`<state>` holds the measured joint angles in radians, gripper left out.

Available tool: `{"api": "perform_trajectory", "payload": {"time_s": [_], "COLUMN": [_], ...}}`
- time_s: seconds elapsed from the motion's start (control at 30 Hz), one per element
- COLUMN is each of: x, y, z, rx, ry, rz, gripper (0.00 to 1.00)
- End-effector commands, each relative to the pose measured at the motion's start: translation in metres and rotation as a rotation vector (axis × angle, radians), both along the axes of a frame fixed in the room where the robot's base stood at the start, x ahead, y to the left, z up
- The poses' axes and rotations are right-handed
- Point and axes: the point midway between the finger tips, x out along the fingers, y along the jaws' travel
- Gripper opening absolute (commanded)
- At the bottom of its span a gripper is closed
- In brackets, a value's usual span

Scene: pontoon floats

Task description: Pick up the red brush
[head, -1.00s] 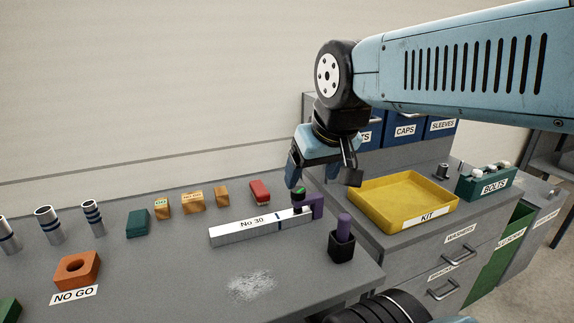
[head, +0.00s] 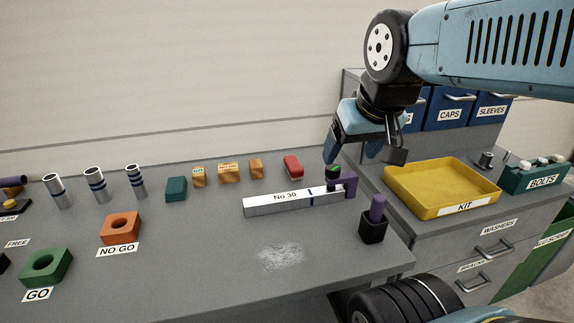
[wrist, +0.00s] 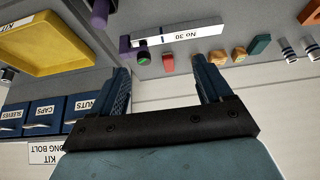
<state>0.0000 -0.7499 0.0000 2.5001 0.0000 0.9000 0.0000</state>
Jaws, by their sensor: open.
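The red brush (head: 293,167) lies on the grey bench top near its back edge, just behind the long "No 30" block. It also shows in the wrist view (wrist: 168,63), beyond the gap between the fingers. My gripper (head: 364,154) is open and empty. It hangs above the bench's right end, to the right of the brush and apart from it. In the wrist view my gripper (wrist: 163,76) shows both fingers spread with nothing between them.
The "No 30" block (head: 280,203) and a purple piece (head: 349,184) lie in front. A dark cup (head: 373,229) holds a purple-handled item. Small wooden blocks (head: 228,173) stand left of the brush. A yellow KIT tray (head: 440,210) is right.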

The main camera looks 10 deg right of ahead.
Motion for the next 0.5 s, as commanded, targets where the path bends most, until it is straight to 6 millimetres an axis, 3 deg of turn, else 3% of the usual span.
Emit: {"api": "perform_trajectory", "payload": {"time_s": [0.13, 0.23, 0.5], "x": [0.006, 0.021, 0.09], "y": [0.0, 0.0, 0.002], "z": [0.001, 0.001, -0.006], "rx": [-0.004, -0.015, -0.051], "ry": [0.003, 0.01, 0.037], "rz": [-0.002, -0.007, -0.017], "gripper": [0.79, 0.79, 0.79]}}
